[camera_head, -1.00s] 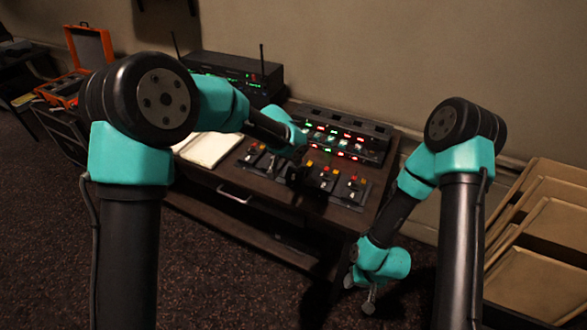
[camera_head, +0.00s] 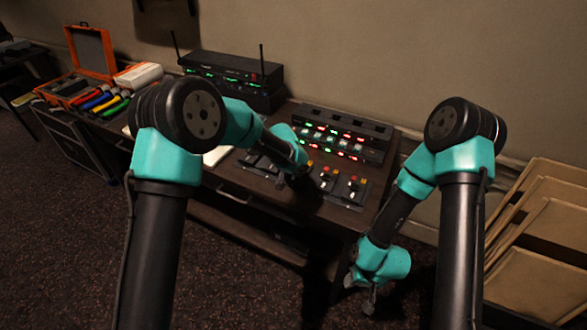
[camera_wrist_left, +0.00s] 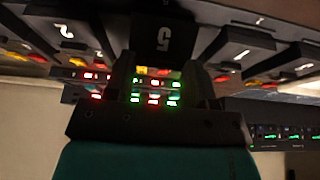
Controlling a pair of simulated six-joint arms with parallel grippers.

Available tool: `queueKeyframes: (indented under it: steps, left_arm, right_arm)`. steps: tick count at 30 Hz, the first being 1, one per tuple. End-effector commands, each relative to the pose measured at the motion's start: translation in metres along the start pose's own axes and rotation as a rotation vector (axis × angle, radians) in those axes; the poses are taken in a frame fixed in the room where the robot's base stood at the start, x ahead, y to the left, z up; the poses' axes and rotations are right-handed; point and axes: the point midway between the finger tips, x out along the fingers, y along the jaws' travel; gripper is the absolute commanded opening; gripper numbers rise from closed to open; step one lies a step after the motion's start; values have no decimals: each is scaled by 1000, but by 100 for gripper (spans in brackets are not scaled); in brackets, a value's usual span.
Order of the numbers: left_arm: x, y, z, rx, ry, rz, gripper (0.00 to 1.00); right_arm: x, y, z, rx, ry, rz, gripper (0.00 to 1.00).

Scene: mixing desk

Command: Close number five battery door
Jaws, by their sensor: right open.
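A row of dark battery units (camera_head: 347,187) with red and yellow tops lies on the desk below the lit panel. In the left wrist view, which looks upside down, a dark piece marked 5 (camera_wrist_left: 164,40) sits just beyond and between my left fingertips (camera_wrist_left: 163,62). The fingers are apart; I cannot tell whether they touch it. In the head view my left gripper (camera_head: 282,182) is low over the row and hides part of it. The door's angle is not clear. My right gripper (camera_head: 361,290) is open and empty, beside the desk's right front.
A panel of lit switches (camera_head: 345,137) stands behind the row. A black receiver (camera_head: 230,70) with antennas is at the back. Coloured handles (camera_head: 103,100) and an orange case (camera_head: 88,50) lie at left. Wooden panels (camera_head: 540,225) stand at right.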

Motion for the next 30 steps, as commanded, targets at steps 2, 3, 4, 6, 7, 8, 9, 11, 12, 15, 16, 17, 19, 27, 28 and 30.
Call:
queueKeyframes:
  steps: [2, 3, 4, 6, 7, 8, 9, 11, 12, 15, 16, 17, 19, 27, 28, 30]
  left_arm:
    - [0, 0, 0, 0, 0, 0, 42]
    - [0, 0, 0, 0, 0, 0, 38]
    - [0, 0, 0, 0, 0, 0, 36]
    - [0, 0, 0, 0, 0, 0, 29]
    - [0, 0, 0, 0, 0, 0, 26]
    - [0, 0, 0, 0, 0, 0, 23]
    - [0, 0, 0, 0, 0, 0, 19]
    - [0, 0, 0, 0, 0, 0, 14]
    - [0, 0, 0, 0, 0, 0, 10]
    - [0, 0, 0, 0, -1, 0, 9]
    - [0, 0, 0, 0, -1, 0, 9]
    - [0, 0, 0, 0, -1, 0, 9]
    - [0, 0, 0, 0, -4, 0, 9]
    - [1, 0, -2, -1, -30, -1, 9]
    - [1, 0, -3, -1, -34, 0, 9]
    - [2, 0, -3, 0, -49, -1, 9]
  right_arm:
    - [0, 0, 0, 0, 0, 0, 48]
    - [0, 0, 0, 0, 0, 0, 48]
    - [0, 0, 0, 0, 0, 0, 48]
    - [0, 0, 0, 0, 0, 0, 48]
    - [0, 0, 0, 0, 0, 0, 48]
    - [0, 0, 0, 0, 0, 0, 48]
    - [0, 0, 0, 0, 0, 0, 48]
    - [0, 0, 0, 0, 0, 0, 48]
    - [0, 0, 0, 0, 0, 0, 48]
    - [0, 0, 0, 0, 0, 0, 48]
    - [0, 0, 0, 0, 0, 0, 48]
    - [0, 0, 0, 0, 0, 0, 48]
    - [0, 0, 0, 0, 0, 0, 48]
    - [0, 0, 0, 0, 0, 0, 48]
    - [0, 0, 0, 0, 0, 0, 48]
    - [0, 0, 0, 0, 0, 0, 48]
